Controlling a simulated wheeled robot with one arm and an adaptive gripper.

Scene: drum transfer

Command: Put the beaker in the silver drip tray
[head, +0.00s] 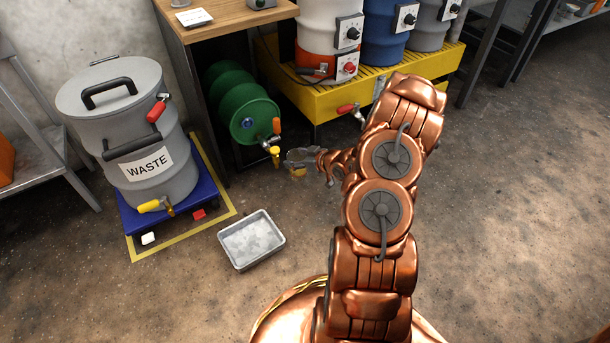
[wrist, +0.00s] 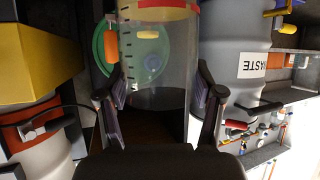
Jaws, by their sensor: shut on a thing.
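The clear beaker (wrist: 155,62) with graduation marks stands between the two fingers of my gripper (wrist: 160,95) in the wrist view. My gripper is shut on it. In the head view the beaker (head: 299,155) is small and partly hidden by my gripper (head: 322,163); it is near the yellow tap of the green drum. I cannot tell whether it holds liquid. The silver drip tray (head: 251,241) lies empty on the floor, below and left of my gripper, apart from the beaker.
The green drum (head: 238,100) lies under a wooden table (head: 225,18). A grey waste drum (head: 133,130) with a yellow tap stands on a blue platform (head: 180,208) left of the tray. A yellow pallet (head: 290,85) holds several drums behind. The right floor is clear.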

